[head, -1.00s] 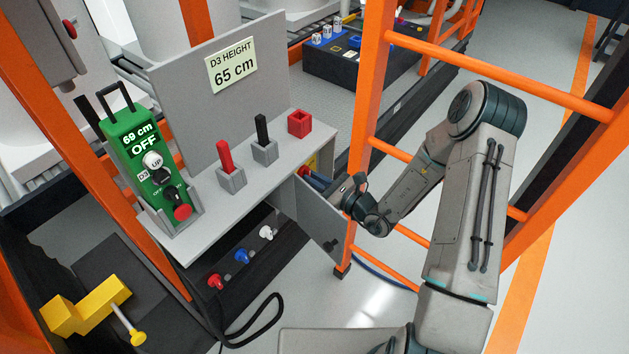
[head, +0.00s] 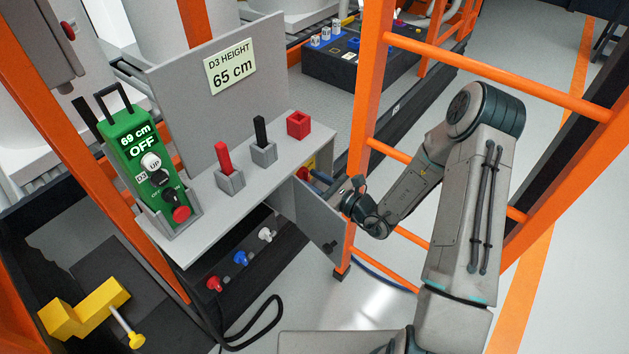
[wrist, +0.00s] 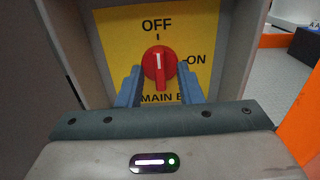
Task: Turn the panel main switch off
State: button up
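The main switch is a red rotary knob (wrist: 159,67) on a yellow plate (wrist: 112,40) marked OFF at the top and ON at the right. Its white mark points straight up to OFF. My gripper (wrist: 159,88) has its two blue fingers on either side of the knob, standing apart with what looks like a small gap to it. In the head view the wrist reaches into the open panel under the bench, and the knob and fingertips are mostly hidden behind the panel door (head: 322,222).
The grey bench (head: 225,208) carries a green remote (head: 133,135) reading 69 cm OFF, a red lever, a black lever and a red box. A sign (head: 231,68) says D3 HEIGHT 65 cm. Orange rails (head: 360,150) stand close to my arm. Coloured plugs sit below the bench.

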jog(key=v, duration=1.4)
jog(key=shift+b, duration=0.4)
